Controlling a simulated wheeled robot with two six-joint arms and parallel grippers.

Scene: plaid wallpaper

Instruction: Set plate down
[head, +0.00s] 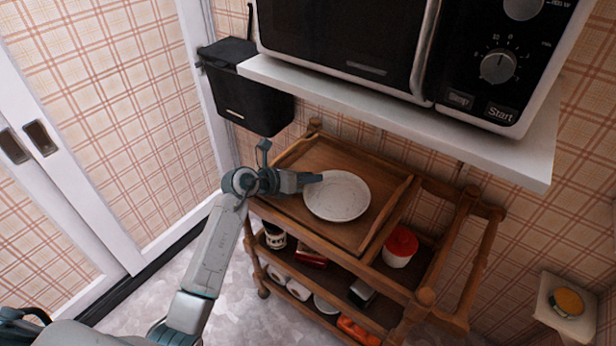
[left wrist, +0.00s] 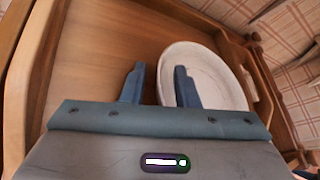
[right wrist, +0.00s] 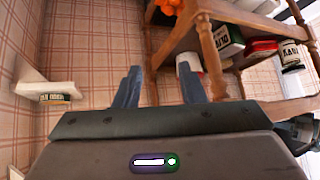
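A white speckled round plate (head: 337,196) lies on the wooden tray top (head: 290,212) of a trolley. It also shows in the left wrist view (left wrist: 215,80). My left gripper (head: 288,166) is at the plate's left edge with its fingers spread apart. In the left wrist view, the plate's near rim lies between the fingertips (left wrist: 160,75), and the right finger overlaps the plate; I cannot tell whether it touches. My right gripper (right wrist: 159,75) is open and empty in the right wrist view, facing the wall and the trolley; it is out of the head view.
A white shelf (head: 400,118) with a microwave (head: 350,40) overhangs the trolley's back. A black bin (head: 250,100) hangs at the back left. The lower shelves hold a red-lidded jar (head: 400,247) and several cans and packets. A small wall shelf (head: 567,305) is at right.

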